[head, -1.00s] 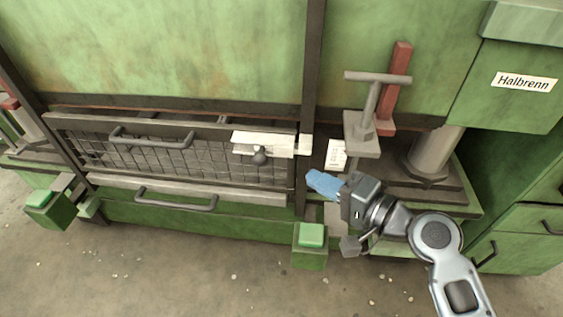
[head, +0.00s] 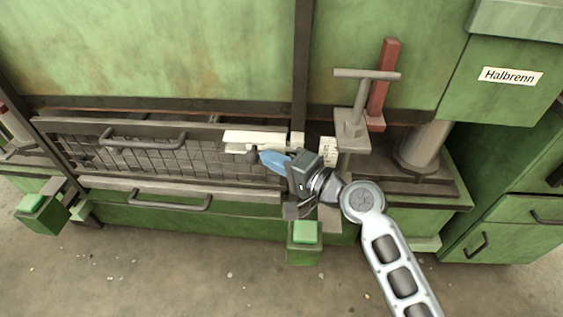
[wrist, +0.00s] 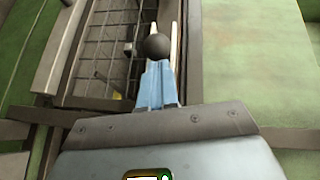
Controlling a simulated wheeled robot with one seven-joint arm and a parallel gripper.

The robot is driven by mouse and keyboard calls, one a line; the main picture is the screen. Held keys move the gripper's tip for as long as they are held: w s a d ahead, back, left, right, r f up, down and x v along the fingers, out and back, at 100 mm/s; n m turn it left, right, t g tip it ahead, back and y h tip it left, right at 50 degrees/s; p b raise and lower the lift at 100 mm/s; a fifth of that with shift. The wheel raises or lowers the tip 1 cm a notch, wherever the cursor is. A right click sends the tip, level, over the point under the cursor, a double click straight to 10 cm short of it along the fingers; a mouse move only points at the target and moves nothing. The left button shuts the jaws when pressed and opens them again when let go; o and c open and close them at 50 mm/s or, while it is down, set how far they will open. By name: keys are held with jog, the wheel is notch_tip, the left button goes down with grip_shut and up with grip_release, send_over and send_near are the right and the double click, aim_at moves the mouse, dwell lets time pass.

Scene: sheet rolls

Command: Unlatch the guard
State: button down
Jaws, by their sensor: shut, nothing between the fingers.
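The guard is a wire-mesh panel (head: 170,160) in a dark frame low on the green machine; its mesh also shows in the wrist view (wrist: 100,45). A pale latch bar (head: 260,138) lies across its upper right end. A dark ball knob (head: 252,156) sits at the bar, and it shows large in the wrist view (wrist: 157,46). My gripper (head: 263,158) has its blue fingers shut and empty. The fingertips (wrist: 157,72) are right at the knob, on its right side in the head view. I cannot tell whether they touch it.
A grey handle (head: 150,138) is on the guard, and another handle (head: 170,203) is below. A green button box (head: 305,240) stands below my gripper. A grey T-handle (head: 362,90) and a red post (head: 386,85) rise to the right. The floor in front is clear.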

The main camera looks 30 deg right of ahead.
aim_at(251, 159)
jog(key=w+a, duration=0.1)
jog(key=w+a+p, duration=0.1)
jog(key=a, duration=0.1)
jog(key=shift+r, duration=0.1)
jog(key=shift+w+a, duration=0.3)
jog(key=shift+a, duration=0.1)
jog(key=f+v, duration=0.1)
jog(key=v, duration=0.7)
jog(key=shift+r, duration=0.35)
jog(key=shift+d, duration=0.15)
